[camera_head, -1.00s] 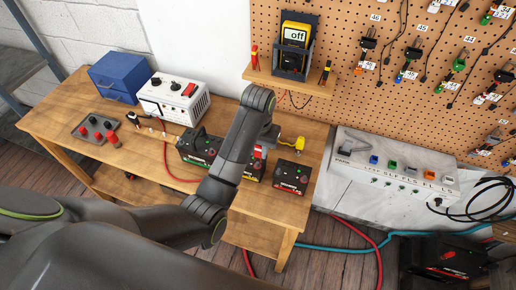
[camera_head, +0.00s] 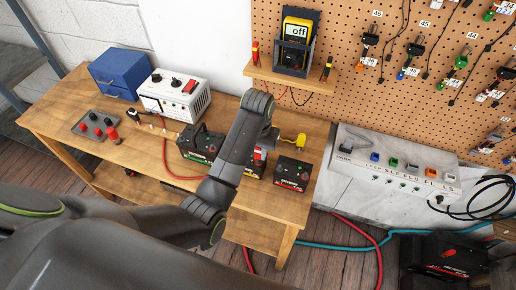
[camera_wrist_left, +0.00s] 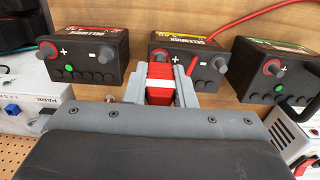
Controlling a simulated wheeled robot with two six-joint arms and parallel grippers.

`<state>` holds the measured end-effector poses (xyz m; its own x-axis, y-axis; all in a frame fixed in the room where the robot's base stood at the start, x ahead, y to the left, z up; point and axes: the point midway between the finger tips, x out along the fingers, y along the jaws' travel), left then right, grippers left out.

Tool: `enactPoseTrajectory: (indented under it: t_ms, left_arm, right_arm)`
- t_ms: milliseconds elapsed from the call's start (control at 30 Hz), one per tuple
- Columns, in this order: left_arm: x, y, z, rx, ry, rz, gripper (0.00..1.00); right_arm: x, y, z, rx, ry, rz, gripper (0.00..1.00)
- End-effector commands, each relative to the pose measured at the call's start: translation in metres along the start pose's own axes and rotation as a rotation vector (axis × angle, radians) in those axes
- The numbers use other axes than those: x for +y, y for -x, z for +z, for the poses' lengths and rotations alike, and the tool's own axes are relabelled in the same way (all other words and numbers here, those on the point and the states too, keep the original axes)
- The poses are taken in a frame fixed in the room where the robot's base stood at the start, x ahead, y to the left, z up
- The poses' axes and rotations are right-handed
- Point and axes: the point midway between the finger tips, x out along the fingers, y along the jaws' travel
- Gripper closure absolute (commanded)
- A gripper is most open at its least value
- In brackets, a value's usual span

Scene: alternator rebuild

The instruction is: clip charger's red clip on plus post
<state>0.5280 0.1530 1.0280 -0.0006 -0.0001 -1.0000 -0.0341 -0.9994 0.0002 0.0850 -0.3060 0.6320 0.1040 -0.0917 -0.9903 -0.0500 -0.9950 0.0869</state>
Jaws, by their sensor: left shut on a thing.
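My left gripper (camera_wrist_left: 160,92) is shut on the red clip (camera_wrist_left: 160,76), which has a white band. The clip's front end is at the plus post (camera_wrist_left: 161,54) of the middle battery (camera_wrist_left: 190,85), beside its "+" mark. I cannot tell whether the jaws grip the post. In the head view, my left arm largely hides this battery, and a bit of red and white shows by the gripper (camera_head: 259,158). The white charger (camera_head: 173,97) stands at the back of the bench. A red cable (camera_head: 165,160) runs from it toward the batteries. My right gripper is not in view.
Other batteries stand on either side: one with a green label (camera_head: 200,145), one with a red label (camera_head: 292,174). A yellow object (camera_head: 295,142) lies behind them. A blue box (camera_head: 119,72) and a grey tray (camera_head: 82,127) are at left.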

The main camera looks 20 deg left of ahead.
Motion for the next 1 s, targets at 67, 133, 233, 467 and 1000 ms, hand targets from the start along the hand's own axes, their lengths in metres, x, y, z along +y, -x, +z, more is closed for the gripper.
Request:
enactPoseTrajectory:
  t_ms: [67,133,233,467,1000]
  left_arm:
    - [0.0001,-0.0003,0.0000,0.000,0.000,0.000,0.88]
    - [0.0001,-0.0001,-0.0001,0.000,0.000,0.000,0.88]
    - [0.0001,0.0000,-0.0001,0.000,0.000,0.000,0.73]
    - [0.0001,0.0001,-0.0001,0.000,0.000,0.000,0.51]
    - [0.0000,0.0002,-0.0001,0.000,0.000,0.000,0.51]
  right_arm:
    - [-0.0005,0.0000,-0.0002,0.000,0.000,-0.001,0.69]
    - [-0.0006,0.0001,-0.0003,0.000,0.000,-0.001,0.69]
    - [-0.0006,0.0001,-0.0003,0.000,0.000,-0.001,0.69]
    - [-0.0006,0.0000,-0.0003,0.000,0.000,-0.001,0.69]
    - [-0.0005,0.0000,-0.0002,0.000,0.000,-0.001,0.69]
